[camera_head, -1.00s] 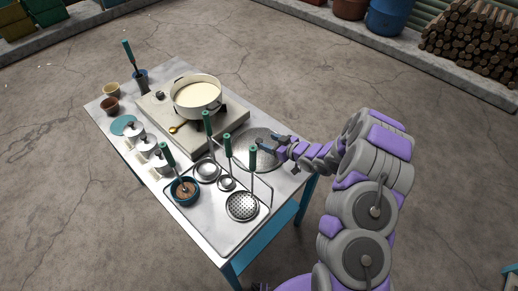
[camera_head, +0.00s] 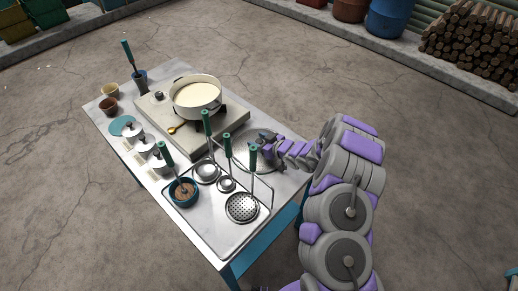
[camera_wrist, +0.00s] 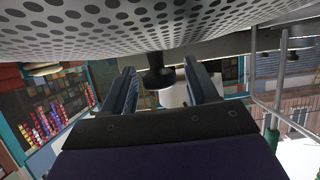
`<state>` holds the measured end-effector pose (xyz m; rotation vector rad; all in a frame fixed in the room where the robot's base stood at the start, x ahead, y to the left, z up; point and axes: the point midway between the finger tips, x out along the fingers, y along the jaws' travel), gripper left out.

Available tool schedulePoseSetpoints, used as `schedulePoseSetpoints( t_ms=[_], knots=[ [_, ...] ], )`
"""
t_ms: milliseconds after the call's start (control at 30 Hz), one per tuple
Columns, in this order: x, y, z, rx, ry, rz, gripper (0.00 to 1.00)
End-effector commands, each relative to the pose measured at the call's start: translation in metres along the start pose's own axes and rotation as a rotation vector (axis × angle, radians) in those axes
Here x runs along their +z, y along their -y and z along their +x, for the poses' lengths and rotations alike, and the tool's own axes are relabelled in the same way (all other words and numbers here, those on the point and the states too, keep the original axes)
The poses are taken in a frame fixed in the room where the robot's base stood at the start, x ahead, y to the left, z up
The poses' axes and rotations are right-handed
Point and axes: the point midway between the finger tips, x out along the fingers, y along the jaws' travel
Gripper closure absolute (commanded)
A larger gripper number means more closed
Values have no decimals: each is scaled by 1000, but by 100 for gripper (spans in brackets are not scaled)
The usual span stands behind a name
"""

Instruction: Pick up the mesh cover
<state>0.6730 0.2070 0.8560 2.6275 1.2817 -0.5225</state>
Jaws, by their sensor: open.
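The mesh cover (camera_head: 243,153) is a round grey perforated disc at the right side of the table, partly hidden by my gripper and a ladle handle. In the wrist view its perforated face (camera_wrist: 150,32) fills the top of the picture. Its black knob (camera_wrist: 158,74) points down in that picture, between my two fingers. My gripper (camera_wrist: 162,92) is open, with one finger on each side of the knob and gaps showing. In the head view my gripper (camera_head: 262,142) is over the cover. Whether the fingertips touch the cover cannot be told.
A pot of milk (camera_head: 197,96) stands on the stove (camera_head: 160,122) behind the cover. A wire rack (camera_head: 268,205) with green-handled ladles and a skimmer (camera_head: 242,208) stands close in front. Small lidded white jars (camera_head: 155,160) line the left side.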

Motion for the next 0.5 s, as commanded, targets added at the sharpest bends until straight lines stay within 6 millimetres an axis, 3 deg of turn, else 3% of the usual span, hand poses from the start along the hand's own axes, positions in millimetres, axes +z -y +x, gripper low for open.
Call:
schedulePoseSetpoints(
  t_ms=[67, 500],
  knots=[
    [0, 0, 0, 0, 0, 0, 43],
    [0, 0, 0, -1, 1, 0, 85]
  ],
)
